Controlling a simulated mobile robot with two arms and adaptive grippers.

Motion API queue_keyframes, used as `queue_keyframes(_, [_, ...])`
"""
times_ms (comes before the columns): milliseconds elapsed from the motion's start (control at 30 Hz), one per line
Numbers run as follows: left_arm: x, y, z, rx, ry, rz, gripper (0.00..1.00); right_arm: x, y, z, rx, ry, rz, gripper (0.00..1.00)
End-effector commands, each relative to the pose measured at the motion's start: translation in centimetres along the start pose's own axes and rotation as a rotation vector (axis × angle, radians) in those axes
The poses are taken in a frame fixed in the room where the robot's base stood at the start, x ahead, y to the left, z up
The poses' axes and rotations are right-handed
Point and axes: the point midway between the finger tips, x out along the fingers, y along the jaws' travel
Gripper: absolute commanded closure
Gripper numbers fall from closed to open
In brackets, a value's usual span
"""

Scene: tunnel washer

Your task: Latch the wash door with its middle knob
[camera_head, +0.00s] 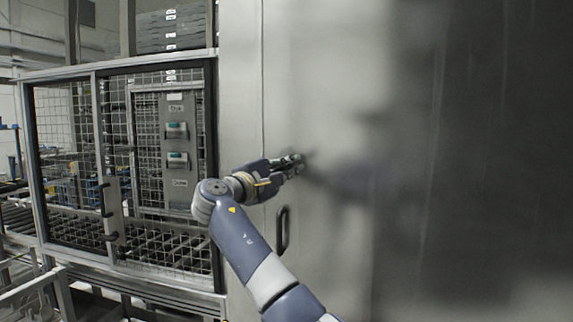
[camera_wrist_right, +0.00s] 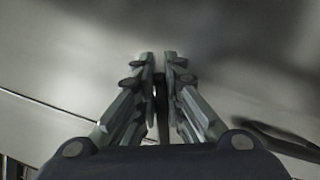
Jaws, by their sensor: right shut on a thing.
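The wash door (camera_head: 335,90) is a tall, smooth grey metal panel, with a vertical seam near its left edge. My right gripper (camera_head: 293,163) is at the door face close to this seam. In the right wrist view the fingers of my right gripper (camera_wrist_right: 158,68) are close together around a narrow dark piece, which looks like the middle knob (camera_wrist_right: 161,105). The knob is mostly hidden by the fingers, so its turn angle cannot be told. In the head view the gripper covers it. My left gripper is not in view.
A dark bar handle (camera_head: 282,229) is on the door below my gripper and also shows in the right wrist view (camera_wrist_right: 280,139). A mesh guard cage (camera_head: 95,90) with a roller conveyor stands at the left. The door face on the right is bare.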

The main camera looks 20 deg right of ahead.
Motion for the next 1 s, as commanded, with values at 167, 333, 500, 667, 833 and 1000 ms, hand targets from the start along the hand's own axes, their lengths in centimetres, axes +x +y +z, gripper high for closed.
queue_keyframes(167, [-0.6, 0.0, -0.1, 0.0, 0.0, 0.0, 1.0, 0.0, -0.3, 0.0, 0.136, 0.002, -0.06, 1.0])
queue_keyframes(333, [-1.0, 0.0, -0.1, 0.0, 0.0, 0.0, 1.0, 0.0, -0.7, -0.1, 0.237, 0.001, -0.102, 1.0])
queue_keyframes(500, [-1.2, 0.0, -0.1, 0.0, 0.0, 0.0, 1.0, -0.1, -0.9, -0.2, 0.306, 0.002, -0.129, 1.0])
queue_keyframes(667, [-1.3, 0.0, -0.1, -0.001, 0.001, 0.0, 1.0, -0.1, -1.1, -0.2, 0.343, 0.002, -0.145, 1.0])
queue_keyframes(833, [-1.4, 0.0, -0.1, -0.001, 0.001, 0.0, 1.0, -0.1, -1.1, -0.3, 0.358, 0.002, -0.152, 1.0])
queue_keyframes(1000, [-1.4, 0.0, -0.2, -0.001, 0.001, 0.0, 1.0, -0.1, -1.2, -0.3, 0.36, 0.002, -0.152, 1.0])
